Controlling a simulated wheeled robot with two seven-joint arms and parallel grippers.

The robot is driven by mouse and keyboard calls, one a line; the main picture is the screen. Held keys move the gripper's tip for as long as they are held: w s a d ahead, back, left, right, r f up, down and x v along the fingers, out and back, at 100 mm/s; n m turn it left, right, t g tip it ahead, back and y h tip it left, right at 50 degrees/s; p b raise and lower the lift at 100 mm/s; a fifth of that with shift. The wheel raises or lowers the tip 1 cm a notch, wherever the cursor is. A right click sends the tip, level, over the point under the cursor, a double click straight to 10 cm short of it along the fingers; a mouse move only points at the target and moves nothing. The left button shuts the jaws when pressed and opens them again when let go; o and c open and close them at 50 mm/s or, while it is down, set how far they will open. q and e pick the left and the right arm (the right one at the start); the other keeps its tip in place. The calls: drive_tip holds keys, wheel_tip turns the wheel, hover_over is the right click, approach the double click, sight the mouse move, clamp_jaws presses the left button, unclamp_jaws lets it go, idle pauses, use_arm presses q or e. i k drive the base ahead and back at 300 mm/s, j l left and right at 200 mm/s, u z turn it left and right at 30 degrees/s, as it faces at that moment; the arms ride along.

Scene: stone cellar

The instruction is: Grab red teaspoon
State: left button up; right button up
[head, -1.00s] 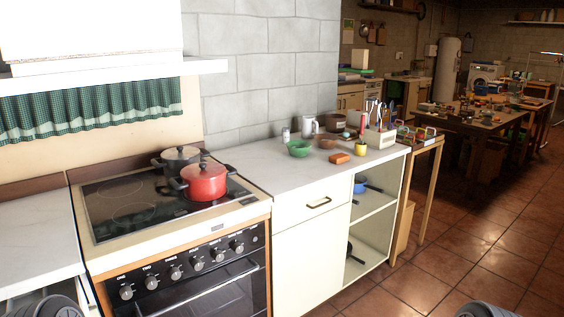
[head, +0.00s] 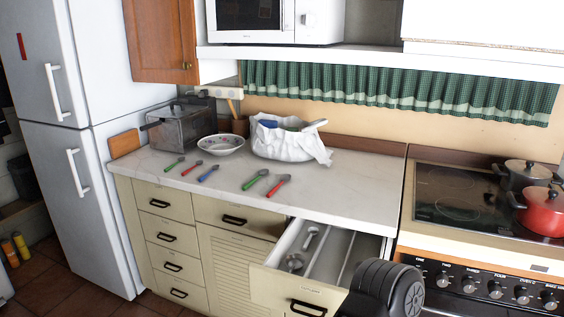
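Two red spoons lie on the white counter (head: 335,192). A smaller red spoon (head: 192,169) lies on the left between a green and a blue spoon. A larger-looking red spoon (head: 279,186) lies farther right, beside a green spoon (head: 256,180). I cannot tell for sure which one is the teaspoon, though the left one looks shorter. Both lie flat and uncovered, with nothing touching them. A dark rounded part of my arm shows at the bottom, in front of the open drawer. Neither of my grippers shows.
The drawer (head: 271,285) below the counter stands open, with metal utensils inside. A patterned bowl (head: 221,144), a white cloth bag (head: 285,143) and a metal box-like appliance (head: 182,130) stand behind the spoons. The stove with a red pot (head: 545,212) is on the right, the fridge (head: 75,160) on the left.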

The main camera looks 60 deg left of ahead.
sight(199, 163)
drive_tip(key=u, duration=2.6)
